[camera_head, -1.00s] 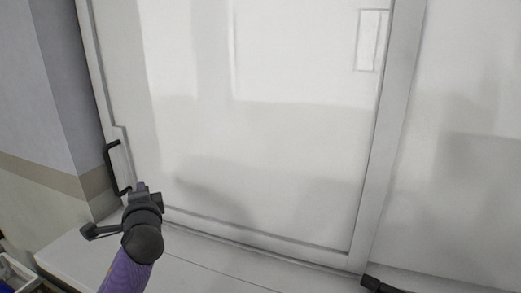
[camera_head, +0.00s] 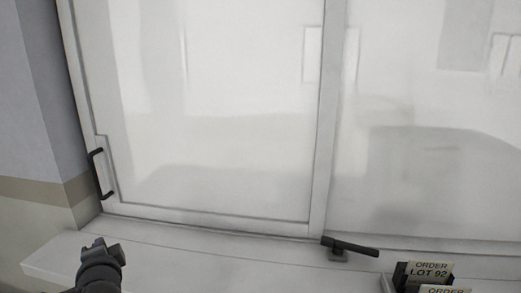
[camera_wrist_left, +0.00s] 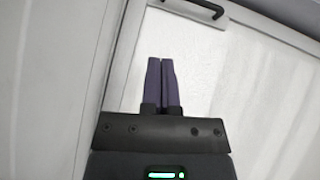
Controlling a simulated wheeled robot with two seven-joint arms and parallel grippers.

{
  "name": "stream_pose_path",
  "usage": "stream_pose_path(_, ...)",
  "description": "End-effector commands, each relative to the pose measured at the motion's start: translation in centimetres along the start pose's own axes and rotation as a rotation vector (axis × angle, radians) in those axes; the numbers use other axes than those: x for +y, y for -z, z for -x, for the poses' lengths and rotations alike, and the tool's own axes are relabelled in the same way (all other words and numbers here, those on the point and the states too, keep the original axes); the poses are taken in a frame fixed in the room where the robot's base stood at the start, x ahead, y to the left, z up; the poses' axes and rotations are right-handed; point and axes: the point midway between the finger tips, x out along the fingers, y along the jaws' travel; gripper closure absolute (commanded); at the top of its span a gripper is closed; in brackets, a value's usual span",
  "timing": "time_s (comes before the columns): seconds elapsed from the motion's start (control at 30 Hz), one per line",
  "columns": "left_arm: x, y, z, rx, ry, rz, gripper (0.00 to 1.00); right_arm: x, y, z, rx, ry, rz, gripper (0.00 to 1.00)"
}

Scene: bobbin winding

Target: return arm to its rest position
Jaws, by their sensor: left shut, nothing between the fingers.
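My left arm comes in at the bottom left of the head view, with its dark wrist (camera_head: 100,268) low in front of the white ledge. In the left wrist view my left gripper (camera_wrist_left: 161,62) has its two purple fingers together with nothing between them. It is apart from the sliding window panel (camera_head: 215,120), which appears shut in its frame. The panel's black handle (camera_head: 101,174) is at its left edge and also shows at the top of the left wrist view (camera_wrist_left: 196,6). My right gripper is not in view.
A white ledge (camera_head: 200,262) runs below the window. A black latch-like lever (camera_head: 350,247) sits at the frame's foot. Labelled boxes reading "ORDER LOT 92" (camera_head: 428,270) stand at the bottom right. A grey wall (camera_head: 30,110) borders the left. The middle of the ledge is clear.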

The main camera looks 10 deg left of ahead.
Motion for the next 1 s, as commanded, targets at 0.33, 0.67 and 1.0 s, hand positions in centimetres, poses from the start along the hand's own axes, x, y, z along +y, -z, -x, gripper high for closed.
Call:
stream_pose_path(0.33,9.8,1.8,7.0,0.024,-0.356,0.212,1.00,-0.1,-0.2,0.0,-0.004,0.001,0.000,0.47)
stream_pose_path(0.67,19.2,2.3,20.4,-0.091,-0.877,0.455,1.00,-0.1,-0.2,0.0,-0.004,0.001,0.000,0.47)
stream_pose_path(1.0,29.1,1.4,29.1,-0.271,-1.235,0.558,1.00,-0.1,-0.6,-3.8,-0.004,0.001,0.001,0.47)
